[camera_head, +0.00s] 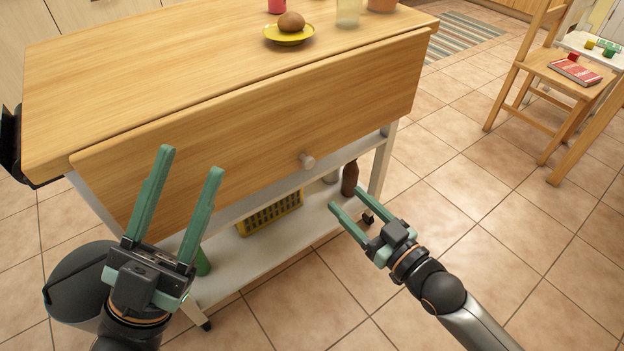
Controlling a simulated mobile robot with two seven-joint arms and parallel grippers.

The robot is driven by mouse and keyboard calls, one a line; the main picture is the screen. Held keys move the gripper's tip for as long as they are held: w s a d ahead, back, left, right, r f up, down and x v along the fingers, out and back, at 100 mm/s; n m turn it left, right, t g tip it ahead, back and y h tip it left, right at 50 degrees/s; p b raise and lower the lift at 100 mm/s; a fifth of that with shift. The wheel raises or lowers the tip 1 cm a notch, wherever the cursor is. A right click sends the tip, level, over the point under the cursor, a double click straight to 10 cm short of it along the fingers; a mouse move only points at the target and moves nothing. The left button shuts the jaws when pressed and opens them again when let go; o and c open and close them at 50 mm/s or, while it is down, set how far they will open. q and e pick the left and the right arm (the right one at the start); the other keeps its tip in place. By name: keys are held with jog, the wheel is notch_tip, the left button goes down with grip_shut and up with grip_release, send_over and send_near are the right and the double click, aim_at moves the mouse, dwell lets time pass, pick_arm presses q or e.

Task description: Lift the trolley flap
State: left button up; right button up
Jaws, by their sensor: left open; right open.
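The trolley (190,60) has a light wooden top and a pale lower frame. My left gripper (190,160) is open and empty, in front of the flap's left part in the picture. It hides some of the flap's lower left; I cannot tell whether it touches.
A yellow plate (289,35) with a brown round item (291,21) stands on the top, near a glass (348,12). The lower shelf (240,248) holds a yellow basket (270,213) and a brown bottle (350,178). A chair (560,70) stands right. Tiled floor (460,210) between is clear.

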aim_at(310, 164)
jog(key=b+x, duration=0.3)
jog(key=x, duration=0.8)
jog(key=shift+w+a+b, duration=0.1)
jog(key=shift+b, duration=0.3)
jog(key=shift+w+a, duration=0.35)
jog(key=shift+w, duration=0.15)
jog(key=shift+c, duration=0.2)
grip_shut()
